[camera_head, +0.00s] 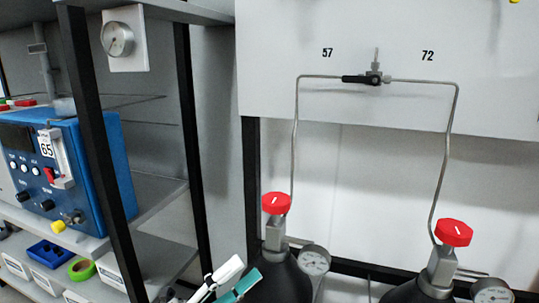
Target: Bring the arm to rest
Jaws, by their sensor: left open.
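My left gripper (241,274) shows at the bottom edge, left of centre, with one white and one teal finger pointing up and to the right. The fingers are apart and I see nothing between them. The gripper appears in front of the left black cylinder (276,283), and I cannot tell the distance between them. The rest of my left arm is mostly cut off by the lower edge. My right gripper is not in view.
Two black cylinders carry red knobs (276,203) (453,232) and gauges. Thin metal tubes join them to a black-handled valve (362,79) on the white panel (300,40). A shelf rack at left holds a blue analyser (95,175), with a blue tray (50,254) and green tape (82,269) below.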

